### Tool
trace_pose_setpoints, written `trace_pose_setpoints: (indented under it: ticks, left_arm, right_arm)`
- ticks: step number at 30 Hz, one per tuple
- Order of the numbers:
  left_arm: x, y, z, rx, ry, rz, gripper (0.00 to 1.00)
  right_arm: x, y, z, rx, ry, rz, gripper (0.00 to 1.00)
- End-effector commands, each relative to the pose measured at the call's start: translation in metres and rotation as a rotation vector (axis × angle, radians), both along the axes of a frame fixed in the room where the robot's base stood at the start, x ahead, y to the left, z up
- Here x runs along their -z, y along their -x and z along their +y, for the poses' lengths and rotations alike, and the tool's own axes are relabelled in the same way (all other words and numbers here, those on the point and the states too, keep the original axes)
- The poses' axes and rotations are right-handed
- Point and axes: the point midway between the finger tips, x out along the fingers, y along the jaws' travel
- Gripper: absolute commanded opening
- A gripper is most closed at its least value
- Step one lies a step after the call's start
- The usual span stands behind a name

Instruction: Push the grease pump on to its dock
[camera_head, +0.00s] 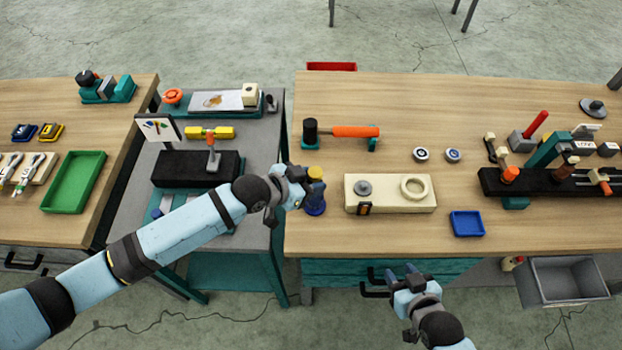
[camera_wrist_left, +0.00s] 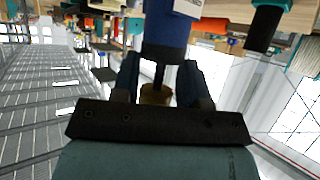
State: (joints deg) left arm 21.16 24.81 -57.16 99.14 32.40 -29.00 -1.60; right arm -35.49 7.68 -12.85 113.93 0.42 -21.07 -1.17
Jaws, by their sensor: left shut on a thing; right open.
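A small blue pump with a yellow top, which looks like the grease pump (camera_head: 315,203), stands near the left edge of the right-hand table. My left gripper (camera_head: 296,183) is shut on its upper part. In the left wrist view its blue body (camera_wrist_left: 166,30), a dark shaft and a tan cap (camera_wrist_left: 155,95) show between the fingers. A cream block (camera_head: 390,206) with a raised ring and a grey disc lies right of the pump, apart from it; I cannot tell whether it is the dock. My right gripper (camera_head: 401,276) is open and empty, in front of the table's front edge.
A blue tray (camera_head: 467,223) lies right of the cream block. An orange-handled tool (camera_head: 355,131) lies behind it. Two small round pieces (camera_head: 421,154) sit behind right. A black rack (camera_head: 540,186) of tools fills the right side. A gap separates the left table (camera_head: 120,90).

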Motion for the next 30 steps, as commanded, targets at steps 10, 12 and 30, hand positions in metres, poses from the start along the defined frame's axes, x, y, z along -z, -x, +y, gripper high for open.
trace_pose_setpoints:
  ticks: [10, 12, 30]
  left_arm:
    - [0.004, 0.002, 0.001, 0.000, -0.005, 0.006, 0.68]
    - [0.003, 0.001, 0.001, 0.000, -0.003, 0.005, 0.70]
    - [-0.010, 0.011, 0.016, 0.000, -0.001, 0.001, 0.70]
  right_arm:
    - [0.000, 0.000, 0.000, 0.000, 0.000, 0.000, 0.43]
    - [0.000, 0.000, 0.000, 0.000, 0.000, 0.000, 0.43]
    - [-0.002, 0.000, 0.000, 0.000, 0.000, 0.000, 0.43]
